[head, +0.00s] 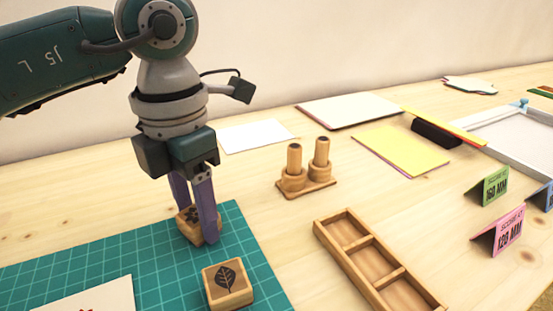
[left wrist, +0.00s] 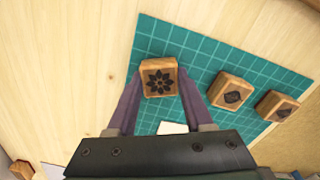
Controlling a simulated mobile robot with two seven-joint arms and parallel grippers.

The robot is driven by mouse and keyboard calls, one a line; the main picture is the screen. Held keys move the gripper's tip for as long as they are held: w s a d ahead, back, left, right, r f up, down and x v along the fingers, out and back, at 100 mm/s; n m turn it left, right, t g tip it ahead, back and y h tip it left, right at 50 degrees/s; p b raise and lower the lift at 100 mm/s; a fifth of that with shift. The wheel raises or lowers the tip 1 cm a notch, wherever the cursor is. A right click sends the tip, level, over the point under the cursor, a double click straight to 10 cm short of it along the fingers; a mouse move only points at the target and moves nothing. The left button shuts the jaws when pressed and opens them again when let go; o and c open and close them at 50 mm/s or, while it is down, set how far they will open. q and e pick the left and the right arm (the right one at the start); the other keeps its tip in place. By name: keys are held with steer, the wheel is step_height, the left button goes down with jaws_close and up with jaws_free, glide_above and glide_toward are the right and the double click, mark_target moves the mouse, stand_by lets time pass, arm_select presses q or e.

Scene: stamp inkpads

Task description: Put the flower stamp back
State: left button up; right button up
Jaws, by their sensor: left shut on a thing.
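The flower stamp (head: 187,223) is a small wooden block with a dark flower on its top face. It is at the far edge of the green cutting mat (head: 150,258), and also shows in the left wrist view (left wrist: 159,77). My left gripper (head: 198,224) comes from above and is shut on it, one purple finger on each side. I cannot tell whether the block touches the mat. A wooden tray (head: 372,264) with three empty compartments lies to the right of the mat. My right gripper is not in view.
A leaf stamp (head: 228,285) sits on the mat near the held block; another stamp (left wrist: 277,105) shows in the left wrist view. A wooden stand (head: 308,188) with two upright handled pieces is behind the tray.

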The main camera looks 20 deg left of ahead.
mark_target(196, 215)
arm_select(q)
steer(key=shift+f, duration=0.2)
steer(key=o, duration=1.1)
steer(key=shift+r, duration=0.1)
steer(key=shift+r, duration=0.2)
step_height(196, 215, up, 12)
steer(key=p, duration=0.2)
steer(key=shift+p, duration=0.3)
